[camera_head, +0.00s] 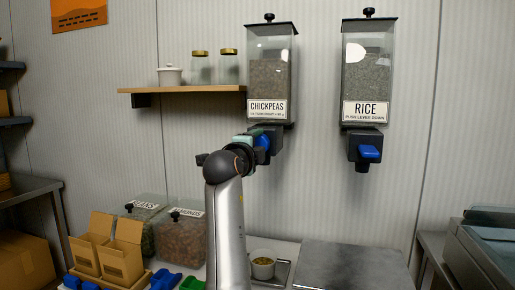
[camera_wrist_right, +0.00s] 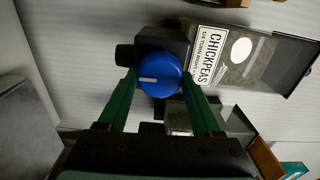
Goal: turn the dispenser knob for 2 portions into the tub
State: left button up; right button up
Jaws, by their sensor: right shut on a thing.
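The chickpeas dispenser (camera_head: 270,75) hangs on the wall, with its blue knob (camera_head: 263,142) below the label. In the right wrist view the blue knob (camera_wrist_right: 162,68) is round, with a white mark lying nearly level across that picture. My right gripper (camera_head: 252,142) is shut on the knob, one green finger on each side, as the right wrist view (camera_wrist_right: 160,84) shows. A small white tub (camera_head: 263,258) stands below the dispenser with some tan contents in it; how much is unclear. The dispenser's outlet is partly hidden by my gripper. My left gripper is out of view.
A rice dispenser (camera_head: 367,75) with a blue lever (camera_head: 369,152) hangs to the right. A wooden shelf (camera_head: 190,89) holds jars. Bins (camera_head: 180,240) and open cardboard boxes (camera_head: 122,250) stand lower left. A flat grey plate (camera_head: 352,267) lies right of the tub.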

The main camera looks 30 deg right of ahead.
dwell(0.5)
jog(key=o, duration=1.4)
jog(key=b+v, duration=0.1)
jog(key=v, duration=1.1)
jog(key=shift+s+a, duration=0.15)
jog(key=shift+s, duration=0.1)
